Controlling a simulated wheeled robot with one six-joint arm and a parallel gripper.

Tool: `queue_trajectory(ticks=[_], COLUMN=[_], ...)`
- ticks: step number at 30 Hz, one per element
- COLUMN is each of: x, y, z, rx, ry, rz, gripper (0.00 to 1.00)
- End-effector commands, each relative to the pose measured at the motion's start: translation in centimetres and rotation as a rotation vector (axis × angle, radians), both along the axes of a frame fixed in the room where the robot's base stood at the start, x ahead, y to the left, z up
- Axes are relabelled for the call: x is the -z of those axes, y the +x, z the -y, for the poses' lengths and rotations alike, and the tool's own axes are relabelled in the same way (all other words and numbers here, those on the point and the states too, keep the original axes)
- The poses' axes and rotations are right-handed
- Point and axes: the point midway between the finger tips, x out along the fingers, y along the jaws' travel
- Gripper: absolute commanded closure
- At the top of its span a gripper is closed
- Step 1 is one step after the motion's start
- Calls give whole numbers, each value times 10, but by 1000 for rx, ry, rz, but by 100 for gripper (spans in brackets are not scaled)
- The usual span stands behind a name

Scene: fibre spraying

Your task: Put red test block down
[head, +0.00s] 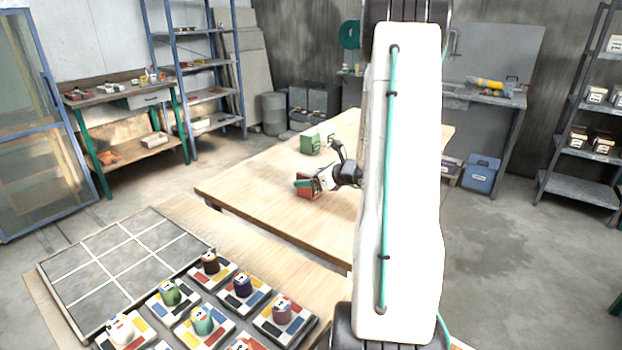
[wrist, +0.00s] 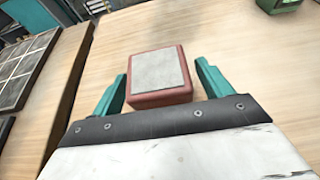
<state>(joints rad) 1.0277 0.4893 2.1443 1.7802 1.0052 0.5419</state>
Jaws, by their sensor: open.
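The red test block (head: 309,190) stands on the wooden table (head: 262,196), near its left front part. In the wrist view the red block (wrist: 159,96) shows a grey top face and sits between the two teal fingers. My gripper (wrist: 160,85) is open, with a visible gap between each finger and the block. In the head view my gripper (head: 312,183) is at the block, and part of the block is hidden behind it. The block appears to rest on the tabletop.
A green block (head: 310,145) stands farther back on the table; it also shows in the wrist view (wrist: 278,5). At the front left are a grey gridded panel (head: 120,262) and a tray of several coloured pots on patterned tiles (head: 203,322). Tabletop around the red block is clear.

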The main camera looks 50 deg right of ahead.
Motion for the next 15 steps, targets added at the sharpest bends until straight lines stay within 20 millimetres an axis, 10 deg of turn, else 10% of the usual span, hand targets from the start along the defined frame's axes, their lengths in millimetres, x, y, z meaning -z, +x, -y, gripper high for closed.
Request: queue_trajectory(ticks=[15], x=[-37], y=[-87], z=[8], rx=[4], ry=[-1], rz=[1], gripper=[22])
